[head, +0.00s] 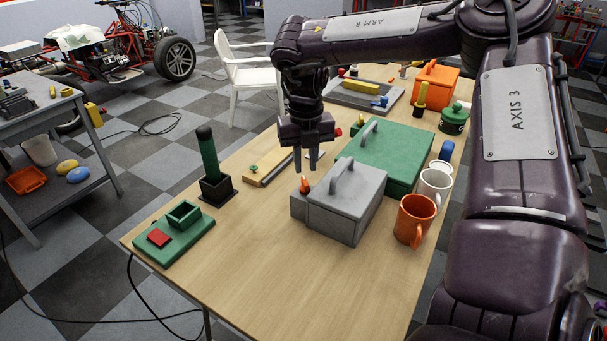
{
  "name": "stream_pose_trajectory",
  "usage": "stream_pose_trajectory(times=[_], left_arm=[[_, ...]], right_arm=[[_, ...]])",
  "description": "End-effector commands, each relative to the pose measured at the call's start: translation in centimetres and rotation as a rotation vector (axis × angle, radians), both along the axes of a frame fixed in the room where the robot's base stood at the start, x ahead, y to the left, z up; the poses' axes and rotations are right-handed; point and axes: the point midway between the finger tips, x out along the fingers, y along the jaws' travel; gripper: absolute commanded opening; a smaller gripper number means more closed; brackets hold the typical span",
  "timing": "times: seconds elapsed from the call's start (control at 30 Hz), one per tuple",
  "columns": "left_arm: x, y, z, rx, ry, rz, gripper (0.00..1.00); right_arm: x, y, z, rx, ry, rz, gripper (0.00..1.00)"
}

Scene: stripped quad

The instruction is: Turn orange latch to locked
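The small orange latch (305,186) stands upright on the left end of a grey box (346,212) with a grey arched handle on its lid. The box sits on the wooden table. My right gripper (306,162) points down just above and behind the orange latch, apart from it as far as I can see. Its two fingers show with a gap between them and nothing visible in the gap. My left gripper is not in view.
A green case (396,158) stands close behind the grey box. An orange mug (414,220) and a white mug (435,186) stand to its right. A black-based green post (208,155) and a green tray (174,237) stand left. The front table area is clear.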

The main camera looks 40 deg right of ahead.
Motion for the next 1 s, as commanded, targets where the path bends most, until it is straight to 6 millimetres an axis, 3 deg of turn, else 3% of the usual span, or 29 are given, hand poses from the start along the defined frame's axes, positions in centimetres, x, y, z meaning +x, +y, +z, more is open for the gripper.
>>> stream_pose_trajectory(times=[0.13, 0.33, 0.63, 0.8, 1.0], left_arm=[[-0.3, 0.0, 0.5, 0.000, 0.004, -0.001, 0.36], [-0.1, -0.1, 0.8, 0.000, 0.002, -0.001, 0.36], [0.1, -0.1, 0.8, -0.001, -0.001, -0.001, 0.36], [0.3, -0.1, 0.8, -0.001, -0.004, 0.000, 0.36], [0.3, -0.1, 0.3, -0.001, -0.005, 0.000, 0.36]], right_arm=[[-0.1, 0.0, -2.4, 0.002, 0.003, -0.001, 0.20], [0.0, 0.0, -4.2, 0.001, -0.002, -0.002, 0.20], [0.1, -0.1, -4.5, -0.001, -0.003, -0.003, 0.20], [0.1, -0.1, -4.5, -0.001, -0.003, -0.003, 0.00], [0.1, -0.1, -4.7, 0.000, -0.004, -0.029, 0.00]])
